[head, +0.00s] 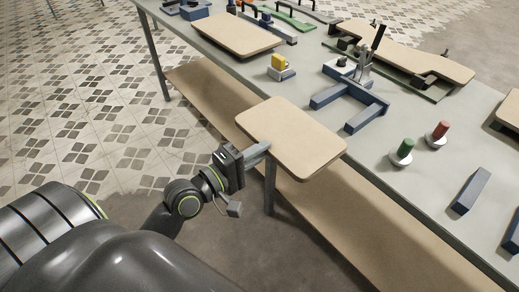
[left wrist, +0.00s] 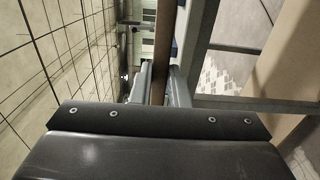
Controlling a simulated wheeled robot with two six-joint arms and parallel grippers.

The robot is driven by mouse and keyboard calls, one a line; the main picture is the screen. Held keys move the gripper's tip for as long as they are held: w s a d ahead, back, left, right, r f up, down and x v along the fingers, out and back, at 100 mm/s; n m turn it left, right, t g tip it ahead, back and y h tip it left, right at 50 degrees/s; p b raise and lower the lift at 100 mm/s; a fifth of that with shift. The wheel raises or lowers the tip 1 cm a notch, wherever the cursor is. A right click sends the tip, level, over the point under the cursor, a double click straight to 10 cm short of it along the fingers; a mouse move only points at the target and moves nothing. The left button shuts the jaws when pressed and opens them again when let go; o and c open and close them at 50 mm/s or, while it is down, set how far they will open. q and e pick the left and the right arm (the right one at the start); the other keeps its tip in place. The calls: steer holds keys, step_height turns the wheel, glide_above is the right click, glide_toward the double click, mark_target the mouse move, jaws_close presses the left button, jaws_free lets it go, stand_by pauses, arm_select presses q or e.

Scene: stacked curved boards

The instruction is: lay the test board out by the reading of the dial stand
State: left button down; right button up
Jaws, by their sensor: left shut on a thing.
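My left gripper (head: 262,150) is shut on the near left edge of a flat tan board (head: 292,136) with rounded corners. The board is held about level at the table's near edge, partly over the grey top. In the left wrist view the board (left wrist: 163,40) shows edge-on as a brown strip between the fingertips (left wrist: 160,85). Beyond the board, a blue U-shaped frame (head: 352,100) lies on the table, with a dark upright piece (head: 376,40) behind it. I cannot tell whether this is the dial stand; no dial reading is legible. My right gripper is out of view.
The grey table (head: 420,180) also carries another tan board (head: 236,34), a curved tan board (head: 405,50) on green supports, a yellow piece (head: 279,62), green (head: 405,147) and red (head: 440,130) cylinders on round bases, and a blue bar (head: 470,190). A lower shelf (head: 215,98) runs beneath.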

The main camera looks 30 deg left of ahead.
mark_target(313, 119)
arm_select(q)
steer(key=x, duration=0.5)
steer(key=shift+r+p, duration=0.1)
steer(key=shift+p, duration=0.3)
steer(key=x, duration=0.5)
steer(key=shift+p, duration=0.35)
steer(key=x, duration=0.7)
steer(key=shift+w+d, duration=0.1)
steer(key=shift+w, duration=0.1)
steer(key=shift+x, duration=2.3)
steer(key=shift+p, duration=0.35)
steer(key=shift+f+b, duration=0.6)
steer(key=shift+f, duration=0.2)
steer(key=shift+w+d, duration=0.15)
steer(key=shift+w, duration=0.25)
